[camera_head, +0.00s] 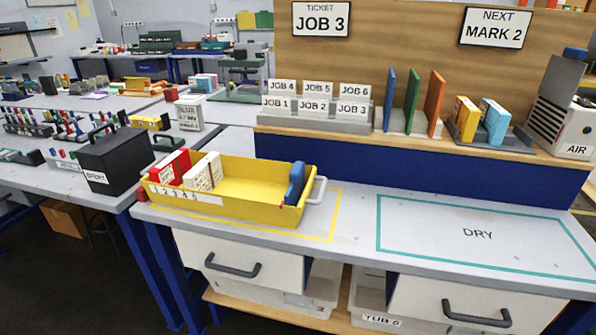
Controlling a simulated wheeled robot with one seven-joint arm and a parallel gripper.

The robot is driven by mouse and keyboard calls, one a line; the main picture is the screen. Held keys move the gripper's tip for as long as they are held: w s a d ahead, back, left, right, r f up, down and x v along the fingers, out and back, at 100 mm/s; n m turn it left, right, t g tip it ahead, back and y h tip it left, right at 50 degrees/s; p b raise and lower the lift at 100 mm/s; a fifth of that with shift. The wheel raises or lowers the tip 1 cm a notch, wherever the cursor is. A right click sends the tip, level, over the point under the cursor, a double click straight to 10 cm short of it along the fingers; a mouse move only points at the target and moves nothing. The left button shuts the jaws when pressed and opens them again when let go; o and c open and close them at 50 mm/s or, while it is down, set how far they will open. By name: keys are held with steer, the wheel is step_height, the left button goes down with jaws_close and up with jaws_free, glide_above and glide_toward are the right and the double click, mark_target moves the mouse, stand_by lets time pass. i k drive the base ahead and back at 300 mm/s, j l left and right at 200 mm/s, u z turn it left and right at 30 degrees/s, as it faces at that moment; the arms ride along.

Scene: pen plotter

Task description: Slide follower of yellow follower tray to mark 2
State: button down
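The yellow follower tray (245,214) stands on the near bench, inside a yellow outline at the left. A white strip with small numbers (185,195) runs along the left part of its front wall. The blue follower (296,182) stands at the tray's right end, well to the right of the numbered strip. A red block (171,168) and a white block with dark print (203,171) stand at the tray's left end. Bare tray floor lies between the white block and the follower. A pale handle (318,190) sticks out at the right end. My gripper is not in view.
A sign reads "NEXT MARK 2" (494,27), another "TICKET JOB 3" (321,19). Behind the tray, a raised shelf holds job cards (314,106) and upright coloured boards (412,100). A black box (115,160) stands left. The teal-outlined "DRY" area (478,234) is clear.

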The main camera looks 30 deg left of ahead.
mark_target(292, 196)
steer(key=i+j, duration=0.2)
steer(key=i, duration=0.3)
steer(key=i+j, duration=0.15)
steer(key=i, duration=0.3)
steer(key=j+u, duration=0.05)
